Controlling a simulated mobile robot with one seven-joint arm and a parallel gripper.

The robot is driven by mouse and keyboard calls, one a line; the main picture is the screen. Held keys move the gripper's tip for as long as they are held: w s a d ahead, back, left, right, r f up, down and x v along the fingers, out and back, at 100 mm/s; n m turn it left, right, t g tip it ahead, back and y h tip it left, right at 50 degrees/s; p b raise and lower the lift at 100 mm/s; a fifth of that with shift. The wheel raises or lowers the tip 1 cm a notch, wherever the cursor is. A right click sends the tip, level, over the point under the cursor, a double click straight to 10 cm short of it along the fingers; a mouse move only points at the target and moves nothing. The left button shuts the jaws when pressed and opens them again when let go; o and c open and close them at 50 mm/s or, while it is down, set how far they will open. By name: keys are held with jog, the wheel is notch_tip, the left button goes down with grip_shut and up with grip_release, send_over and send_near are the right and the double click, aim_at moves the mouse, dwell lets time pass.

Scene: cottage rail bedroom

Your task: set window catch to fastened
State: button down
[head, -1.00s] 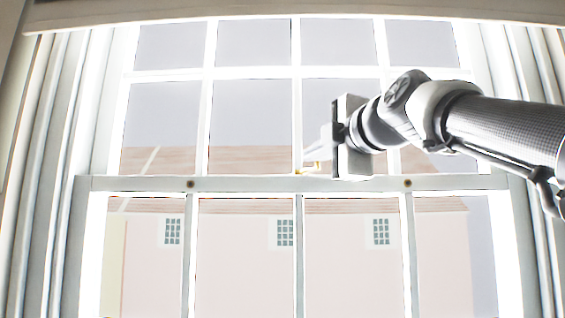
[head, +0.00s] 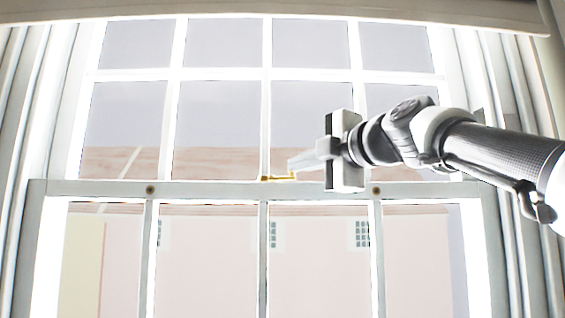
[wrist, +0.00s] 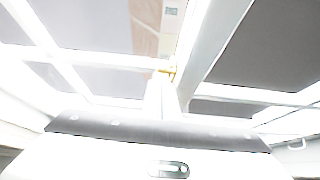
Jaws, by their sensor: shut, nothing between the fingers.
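The window catch (head: 278,178) is a small brass piece on top of the sash window's meeting rail (head: 215,188), near the middle. Its lever lies along the rail, pointing right in the head view. My gripper (head: 292,164) is shut and empty. Its fingertips are just above the right end of the catch, close to it; I cannot tell whether they touch. Fine detail of the catch is washed out by the bright light.
Two round dark fittings (head: 151,190) and (head: 376,190) sit on the rail's face. White glazing bars (head: 266,110) and glass panes lie close behind my gripper. Pale curtains (head: 508,120) hang at the sides. A pinkish building (head: 215,260) shows outside.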

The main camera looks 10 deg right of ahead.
jog(key=shift+w+d+r+p, duration=0.3)
jog(key=shift+w+d+p, duration=0.6)
jog(key=shift+p, duration=0.3)
jog(key=shift+w+d+f, duration=0.1)
jog(key=shift+w+d, duration=0.05)
